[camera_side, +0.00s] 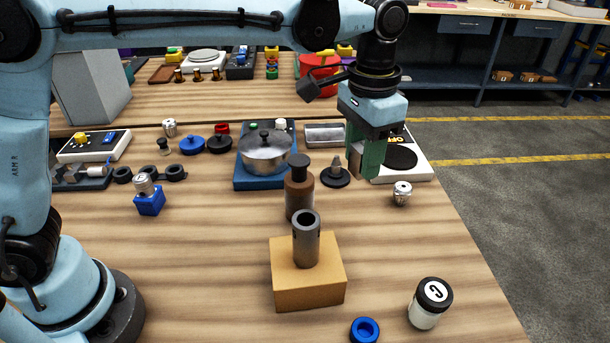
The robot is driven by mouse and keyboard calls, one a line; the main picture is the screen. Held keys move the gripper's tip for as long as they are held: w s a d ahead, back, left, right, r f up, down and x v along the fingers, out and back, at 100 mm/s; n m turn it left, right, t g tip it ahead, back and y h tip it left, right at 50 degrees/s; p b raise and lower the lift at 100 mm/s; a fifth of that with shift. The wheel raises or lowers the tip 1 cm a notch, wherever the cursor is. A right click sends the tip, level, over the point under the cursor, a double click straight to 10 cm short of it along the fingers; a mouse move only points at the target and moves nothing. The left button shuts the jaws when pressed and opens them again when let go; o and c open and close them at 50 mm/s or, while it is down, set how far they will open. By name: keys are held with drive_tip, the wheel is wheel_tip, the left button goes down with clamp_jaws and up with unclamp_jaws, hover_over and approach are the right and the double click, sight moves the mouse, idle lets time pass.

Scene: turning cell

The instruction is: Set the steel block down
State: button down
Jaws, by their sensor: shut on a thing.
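My gripper (364,170) has green fingers pointing down and is shut on the steel block, which the fingers and my wrist mostly hide. The gripper is above the right part of the wooden table (220,235), near a black round base with a grey cone (336,174). I cannot tell how much clearance there is between the block and the table.
A cardboard box (308,285) bears an upright grey tube (306,240); a brown bottle (299,190) stands behind it. A pot (265,152) is left of my gripper, a scale with a black plate (400,158) right. A jar (429,303) stands front right. Table right of the box is mostly clear.

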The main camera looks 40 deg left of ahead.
drive_tip(key=s+a+n, duration=0.1)
drive_tip(key=a+n, duration=0.3)
drive_tip(key=a, duration=0.4)
drive_tip(key=n, duration=1)
hover_over(203, 188)
wheel_tip(203, 188, down, 12)
drive_tip(key=shift+f, duration=0.2)
drive_tip(key=shift+a+f, duration=0.1)
drive_tip(key=shift+f, duration=1.95)
drive_tip(key=shift+f, duration=0.1)
drive_tip(key=c, duration=0.7)
unclamp_jaws()
